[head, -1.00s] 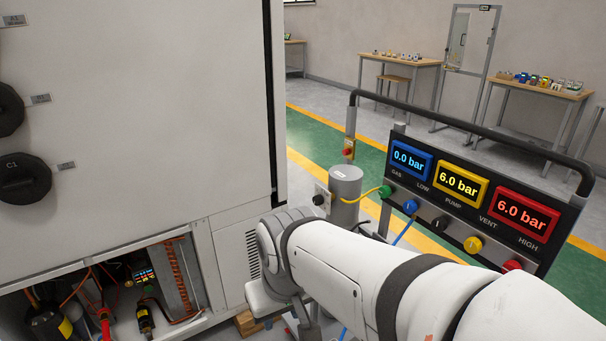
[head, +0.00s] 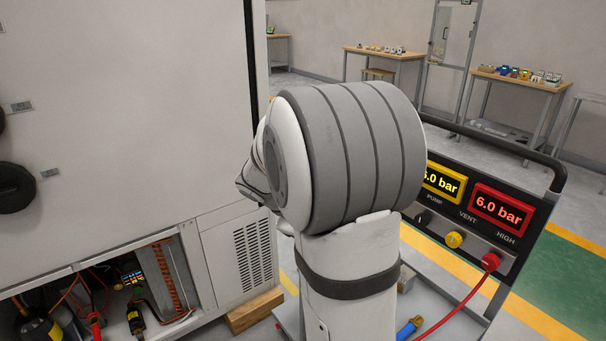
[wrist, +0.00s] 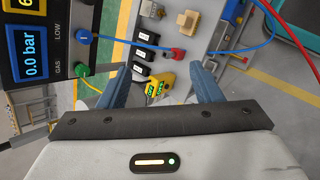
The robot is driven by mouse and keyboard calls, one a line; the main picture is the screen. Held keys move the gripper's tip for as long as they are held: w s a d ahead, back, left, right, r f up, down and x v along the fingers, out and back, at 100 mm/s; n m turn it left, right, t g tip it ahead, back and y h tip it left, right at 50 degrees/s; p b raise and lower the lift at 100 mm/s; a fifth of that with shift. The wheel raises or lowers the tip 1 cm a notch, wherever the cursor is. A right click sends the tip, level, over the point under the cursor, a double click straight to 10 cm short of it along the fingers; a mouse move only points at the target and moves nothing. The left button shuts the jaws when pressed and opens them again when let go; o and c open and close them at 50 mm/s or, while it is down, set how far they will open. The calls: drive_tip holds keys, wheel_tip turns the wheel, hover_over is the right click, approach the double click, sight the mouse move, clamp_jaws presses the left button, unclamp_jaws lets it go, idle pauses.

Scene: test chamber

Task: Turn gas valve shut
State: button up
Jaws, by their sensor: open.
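In the wrist view, a green fitting (wrist: 82,70) with a yellow hose sits beside the GAS label, next to a blue 0.0 bar display (wrist: 32,54). My gripper (wrist: 160,72) shows in the wrist view with its two blue-grey fingers wide apart and nothing held between them. The green fitting lies left of the fingers, apart from them. In the head view, my arm hides the GAS end of the gauge panel (head: 520,240) and the grey cylinder area; the fingers cannot be made out there.
A yellow meter (wrist: 160,86) and a red connector (wrist: 178,55) show beyond the fingers. Blue hoses cross the wrist view. The large white cabinet (head: 120,110) fills the left of the head view. A red hose (head: 468,306) hangs from the panel's HIGH port.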

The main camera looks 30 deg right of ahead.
drive_tip(key=w+d+f+n+t+h+p, duration=0.1)
drive_tip(key=w+d+f+n+h+p, duration=0.1)
drive_tip(key=w+d, duration=0.4)
drive_tip(key=w+d+f+n+t+h+p, duration=0.1)
drive_tip(key=w+d+f+n+h, duration=0.3)
drive_tip(key=d, duration=1.1)
drive_tip(key=w+d+f+n+h+p, duration=0.2)
drive_tip(key=w+d+f+n+h, duration=0.2)
drive_tip(key=w+d, duration=0.5)
drive_tip(key=shift+d+f+n+t+p, duration=0.4)
drive_tip(key=shift+d+f+n, duration=0.3)
drive_tip(key=shift+d+f, duration=0.4)
drive_tip(key=shift+d+r, duration=0.15)
drive_tip(key=shift+c, duration=0.3)
